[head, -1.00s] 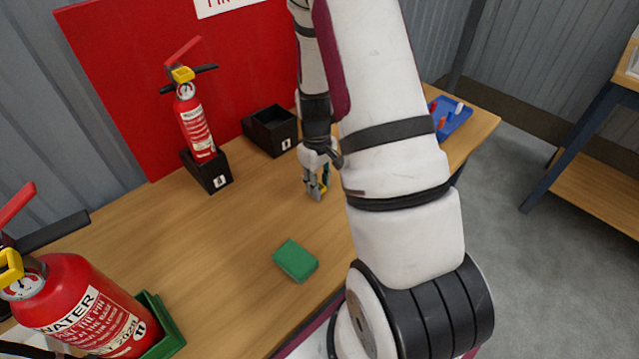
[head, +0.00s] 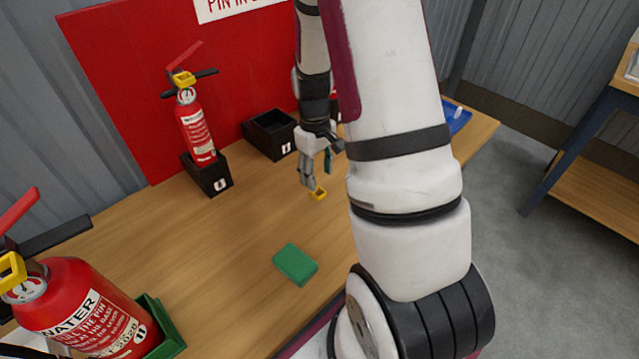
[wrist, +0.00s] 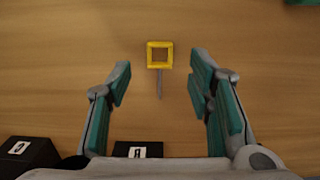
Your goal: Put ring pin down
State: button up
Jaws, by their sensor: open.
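The ring pin (head: 319,194) has a yellow square ring and a thin grey shaft. It lies on the bare wooden table (head: 255,215), right of the small extinguisher and behind the green block. In the wrist view the ring pin (wrist: 160,58) lies flat between and just beyond my fingertips, its shaft pointing toward my palm. My gripper (head: 316,172) is open above the table, and the wrist view shows both teal-padded fingers of my gripper (wrist: 158,82) apart and clear of the pin. Nothing is between the pads in their grip.
A small red extinguisher (head: 197,130) stands in a black holder, with an empty-looking black box (head: 270,135) beside it. A large extinguisher (head: 75,300) stands front left in a green holder. A green block (head: 295,264) lies near the front edge. A blue tray (head: 457,118) is partly hidden by my arm.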

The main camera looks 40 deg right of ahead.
aim_at(317, 191)
jog(key=s+a+r+t, duration=0.1)
jog(key=s+a+r, duration=0.1)
jog(key=a+r, duration=0.35)
jog(key=s+a+r, duration=0.2)
jog(key=a+r, duration=0.1)
jog(key=r, duration=0.6)
jog(key=s+a+r+t, duration=0.1)
jog(key=s+a+r, duration=0.1)
jog(key=a+r, duration=0.35)
jog(key=s+a+r+t, duration=0.1)
jog(key=s+a+r, duration=0.1)
jog(key=s, duration=0.5)
jog(key=s+a+r, duration=0.3)
jog(key=s+r, duration=0.1)
jog(key=s, duration=0.2)
jog(key=shift+s+a+r+t, duration=0.2)
jog(key=shift+s+r+t, duration=0.1)
jog(key=shift+s+t, duration=0.1)
